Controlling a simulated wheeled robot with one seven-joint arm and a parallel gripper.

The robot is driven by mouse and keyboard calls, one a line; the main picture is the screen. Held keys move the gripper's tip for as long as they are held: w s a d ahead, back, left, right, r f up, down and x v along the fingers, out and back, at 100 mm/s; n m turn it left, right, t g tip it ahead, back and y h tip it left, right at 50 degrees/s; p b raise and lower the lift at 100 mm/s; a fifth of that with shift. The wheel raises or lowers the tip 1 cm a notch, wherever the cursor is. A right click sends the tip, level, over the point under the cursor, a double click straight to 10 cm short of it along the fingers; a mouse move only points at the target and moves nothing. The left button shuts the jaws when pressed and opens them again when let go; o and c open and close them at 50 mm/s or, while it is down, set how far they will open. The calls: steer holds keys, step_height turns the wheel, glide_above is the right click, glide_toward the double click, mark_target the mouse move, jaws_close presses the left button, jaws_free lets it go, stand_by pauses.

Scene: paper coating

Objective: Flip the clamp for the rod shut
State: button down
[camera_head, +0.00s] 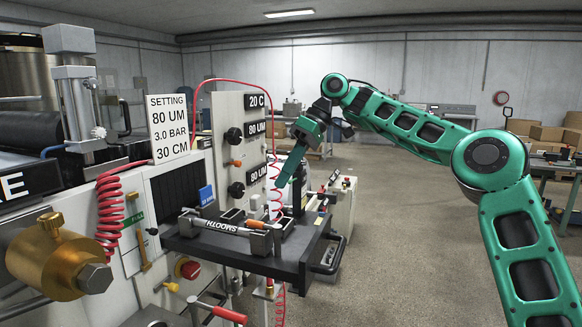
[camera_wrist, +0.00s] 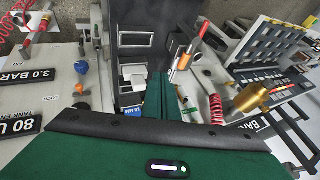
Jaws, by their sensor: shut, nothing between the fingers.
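My gripper (camera_head: 279,185) is shut and empty, its teal fingers pointing down and left above the far end of the black shelf. In the wrist view, the shut fingers (camera_wrist: 158,78) reach up the middle of the picture. An upright lever with a red-orange grip (camera_wrist: 188,55) stands just right of the fingertips, apart from them in the picture. It looks like the rod clamp's handle, but I cannot be sure. A small red-tipped handle (camera_head: 334,175) shows on the far machine in the head view.
A black shelf (camera_head: 285,266) holds a bar marked SMOOTH (camera_head: 232,231) and other small parts. A white panel (camera_head: 232,125) with knobs and labels stands left of my gripper. A coiled red hose (camera_head: 109,210) hangs at left. Open floor (camera_head: 400,225) lies to the right.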

steer(key=shift+v, duration=1.95)
steer(key=shift+s+a, duration=0.1)
